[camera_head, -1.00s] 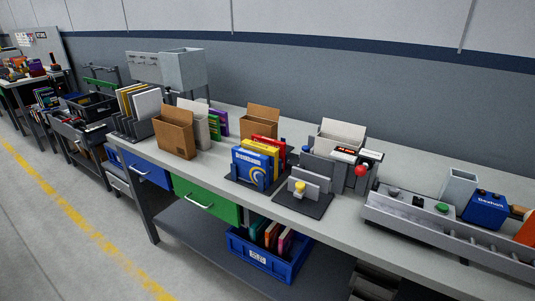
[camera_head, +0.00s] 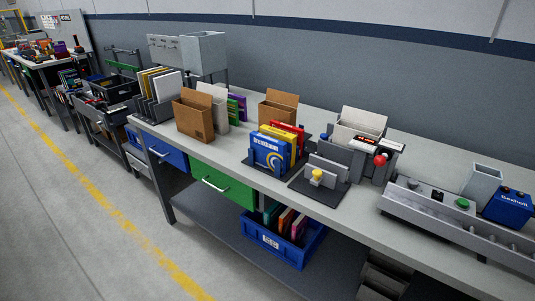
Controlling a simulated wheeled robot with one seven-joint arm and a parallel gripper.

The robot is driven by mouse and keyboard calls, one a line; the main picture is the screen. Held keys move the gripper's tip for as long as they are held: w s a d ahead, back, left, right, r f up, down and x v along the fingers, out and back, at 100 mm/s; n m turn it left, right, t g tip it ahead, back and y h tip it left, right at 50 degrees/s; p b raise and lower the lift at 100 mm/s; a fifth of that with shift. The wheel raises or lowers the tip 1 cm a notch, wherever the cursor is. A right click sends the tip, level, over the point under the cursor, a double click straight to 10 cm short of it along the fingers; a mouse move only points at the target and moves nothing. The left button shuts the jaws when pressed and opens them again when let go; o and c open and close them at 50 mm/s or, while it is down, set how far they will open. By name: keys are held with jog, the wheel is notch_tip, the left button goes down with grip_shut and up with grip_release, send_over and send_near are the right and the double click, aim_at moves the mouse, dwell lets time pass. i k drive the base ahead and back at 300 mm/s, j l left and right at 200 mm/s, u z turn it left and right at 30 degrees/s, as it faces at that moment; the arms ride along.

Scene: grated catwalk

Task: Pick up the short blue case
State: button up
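Two blue things could match the short blue case, and I cannot tell which is meant. One is a blue case (camera_head: 268,156) with white lettering and a round mark. It stands upright at the front of a row with yellow and red cases, on a dark holder on the workbench. The other is a short, boxy blue case (camera_head: 509,207) with white lettering, at the far right of the bench beside a grey bin. My gripper is not in view.
The long grey workbench (camera_head: 235,151) carries cardboard boxes (camera_head: 193,115), a dark stand with a yellow knob (camera_head: 317,175) and a grey conveyor-like unit (camera_head: 455,219). A blue crate (camera_head: 283,244) sits on the lower shelf. The floor (camera_head: 75,215) at left is clear.

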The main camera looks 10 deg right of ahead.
aim_at(266, 149)
jog(key=i+j, duration=0.25)
jog(key=i, duration=0.25)
jog(key=i+j+u, duration=0.15)
jog(key=i+j, duration=0.15)
jog(key=i, duration=0.15)
